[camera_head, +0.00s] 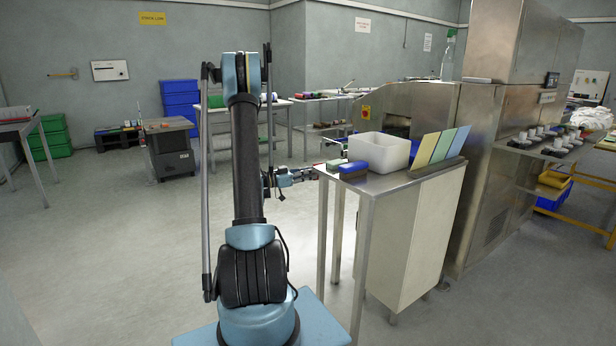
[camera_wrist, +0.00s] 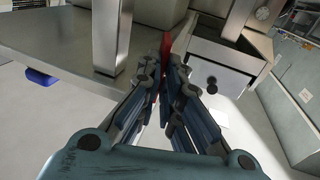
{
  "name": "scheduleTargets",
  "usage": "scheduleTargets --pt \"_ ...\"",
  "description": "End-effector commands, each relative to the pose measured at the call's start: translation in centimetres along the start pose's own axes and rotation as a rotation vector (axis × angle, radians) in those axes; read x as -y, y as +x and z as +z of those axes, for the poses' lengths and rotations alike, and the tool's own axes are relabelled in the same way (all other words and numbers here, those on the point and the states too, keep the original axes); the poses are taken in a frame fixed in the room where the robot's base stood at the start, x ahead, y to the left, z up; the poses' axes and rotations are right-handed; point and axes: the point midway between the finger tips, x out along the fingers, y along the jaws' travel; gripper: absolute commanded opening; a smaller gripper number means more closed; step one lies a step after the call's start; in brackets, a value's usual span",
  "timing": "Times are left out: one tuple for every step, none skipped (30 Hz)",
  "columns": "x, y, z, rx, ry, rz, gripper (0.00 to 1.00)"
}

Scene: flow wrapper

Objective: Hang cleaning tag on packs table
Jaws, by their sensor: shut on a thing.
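My gripper (camera_head: 296,177) is at the left side of a steel-topped table (camera_head: 385,186), near the tabletop's height. In the wrist view my gripper (camera_wrist: 165,75) is shut on a thin red piece (camera_wrist: 165,50), seen nearly edge-on between the fingertips. I cannot read any marking on it, and the fingers hide its lower part. The same view shows a grey steel surface (camera_wrist: 50,42) and a metal post (camera_wrist: 111,40) to the left of the fingers. Whether the red piece touches the table is not clear.
The tabletop holds a white tub (camera_head: 379,151), a blue-topped block (camera_head: 354,167) and leaning coloured boards (camera_head: 440,147). The steel wrapping machine (camera_head: 475,150) stands behind and to the right. A grey cabinet (camera_head: 170,150) stands farther left. The floor at left is open.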

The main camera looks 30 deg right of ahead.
Motion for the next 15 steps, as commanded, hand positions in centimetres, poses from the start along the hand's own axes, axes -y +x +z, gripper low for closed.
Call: scheduleTargets --pt "0.0 0.0 0.0 0.0 0.0 0.0 0.0" --pt "0.0 0.0 0.0 0.0 0.0 0.0 0.0" --pt "0.0 -0.01 0.0 0.0 0.0 0.0 0.0" --pt "0.0 -0.01 -0.01 0.0 0.0 0.0 0.0" --pt "0.0 -0.01 -0.01 0.0 0.0 0.0 0.0" --pt "0.0 -0.01 -0.01 0.0 0.0 0.0 0.0" --pt "0.0 -0.01 -0.01 0.0 0.0 0.0 0.08" --pt "0.0 -0.01 -0.01 0.0 0.0 0.0 0.15" --pt "0.0 -0.01 -0.01 0.0 0.0 0.0 0.24" --pt "0.0 -0.01 -0.01 0.0 0.0 0.0 0.29" --pt "0.0 -0.01 -0.01 0.0 0.0 0.0 0.29" --pt "-0.01 -0.01 -0.01 0.0 0.0 0.0 0.29" --pt "-0.01 -0.01 -0.01 0.0 0.0 0.0 0.29" --pt "-0.02 -0.01 -0.01 0.0 0.0 0.0 0.29" --pt "-0.02 0.0 -0.01 0.0 0.0 0.0 0.29"
